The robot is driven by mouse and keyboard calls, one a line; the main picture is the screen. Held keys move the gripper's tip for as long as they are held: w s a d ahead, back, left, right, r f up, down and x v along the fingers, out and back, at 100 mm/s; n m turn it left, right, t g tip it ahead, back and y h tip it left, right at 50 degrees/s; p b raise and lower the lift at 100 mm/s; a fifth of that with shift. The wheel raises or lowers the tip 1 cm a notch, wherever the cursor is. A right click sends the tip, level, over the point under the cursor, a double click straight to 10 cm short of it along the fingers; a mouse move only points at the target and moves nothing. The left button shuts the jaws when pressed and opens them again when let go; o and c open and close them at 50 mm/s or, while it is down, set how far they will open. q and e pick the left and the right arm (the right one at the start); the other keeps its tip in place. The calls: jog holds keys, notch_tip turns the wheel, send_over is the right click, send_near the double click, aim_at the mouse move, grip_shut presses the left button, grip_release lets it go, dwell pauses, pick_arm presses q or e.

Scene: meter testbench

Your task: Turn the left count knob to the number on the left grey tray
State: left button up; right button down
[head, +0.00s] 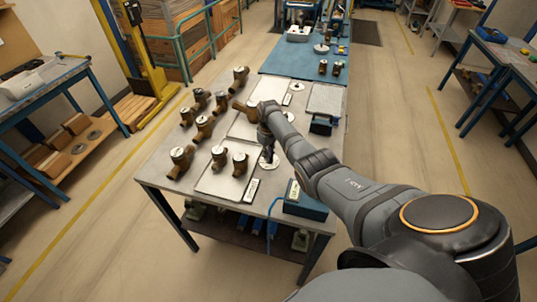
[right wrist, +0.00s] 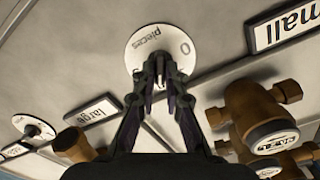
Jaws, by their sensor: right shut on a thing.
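A white round dial (right wrist: 160,50), printed "pieces" and "0", lies on the bench in the right wrist view; it also shows in the head view (head: 268,162). My right gripper (right wrist: 160,82) is shut on the knob at its centre, and the fingers hide most of the knob and the dial's lower part. A second white dial (right wrist: 34,127) lies beyond the "large" label (right wrist: 93,114). The near grey tray (head: 213,188) holds brass meters, with a "small" label (right wrist: 289,25) beside it. Another grey tray (head: 243,130) lies beyond it. No tray number is readable. My left gripper is not in view.
Several brass meters (head: 203,127) stand along the bench's left side. A further grey tray (head: 325,98) and a blue mat (head: 290,62) lie towards the far end.

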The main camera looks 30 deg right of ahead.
dwell(0.4)
jog(key=c, duration=1.4)
grip_release()
jog(key=shift+r, duration=0.3)
notch_tip(320, 180, up, 11)
jog(key=shift+r, duration=0.2)
